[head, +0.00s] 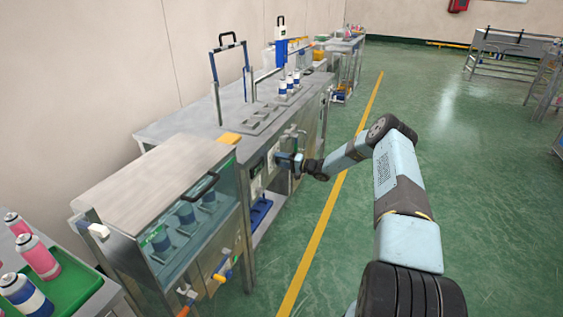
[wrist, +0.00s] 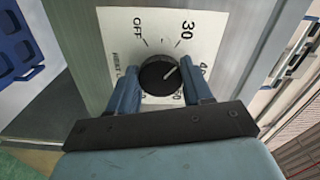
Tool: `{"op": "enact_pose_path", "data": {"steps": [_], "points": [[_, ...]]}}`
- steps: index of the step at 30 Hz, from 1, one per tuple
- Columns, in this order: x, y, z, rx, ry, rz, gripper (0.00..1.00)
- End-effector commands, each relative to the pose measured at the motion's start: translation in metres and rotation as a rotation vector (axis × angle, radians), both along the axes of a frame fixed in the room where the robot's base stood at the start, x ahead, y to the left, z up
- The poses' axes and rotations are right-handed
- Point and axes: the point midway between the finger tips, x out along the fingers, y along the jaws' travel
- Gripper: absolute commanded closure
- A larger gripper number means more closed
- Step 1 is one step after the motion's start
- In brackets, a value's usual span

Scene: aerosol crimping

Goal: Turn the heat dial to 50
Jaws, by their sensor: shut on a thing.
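The heat dial (wrist: 157,76) is a round black knob on a white plate (wrist: 118,32) in the wrist view. Its pale pointer line aims to the upper right, toward the side between 30 and 40. OFF and 30 are readable, 40 is partly covered, and the lower marks are mostly hidden by my fingers. My gripper (wrist: 158,82) has its two blue fingers on either side of the dial, shut on it. In the head view my gripper (head: 290,161) is at the front face of the steel bench; the dial cannot be made out there.
A glass-sided cabinet (head: 160,170) with a black handle stands left of my gripper. Several cans (head: 290,84) stand on the bench top beyond. A green tray (head: 65,285) with cans is at lower left.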

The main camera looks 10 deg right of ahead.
Motion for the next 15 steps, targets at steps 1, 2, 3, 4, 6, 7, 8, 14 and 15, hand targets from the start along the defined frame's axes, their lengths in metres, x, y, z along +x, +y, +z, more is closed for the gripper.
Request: {"op": "enact_pose_path", "data": {"steps": [1, 2, 3, 4, 6, 7, 8, 14, 15], "points": [[0.0014, -0.0049, -0.0005, 0.022, 0.035, -0.009, 0.81], [0.0014, -0.0049, -0.0005, 0.039, 0.058, -0.009, 0.81], [0.0014, -0.0049, -0.0004, 0.062, 0.089, -0.010, 0.81], [0.0014, -0.0049, -0.0004, 0.079, 0.112, -0.009, 0.81], [0.0014, -0.0045, -0.0003, 0.117, 0.165, -0.009, 0.81], [0.0013, -0.0044, -0.0003, 0.134, 0.188, -0.009, 0.81], [0.0013, -0.0044, -0.0003, 0.151, 0.212, -0.009, 0.81], [0.0011, -0.0051, -0.0006, 0.263, 0.365, -0.010, 0.81], [0.0011, -0.0052, -0.0005, 0.285, 0.396, -0.010, 0.81]]}}
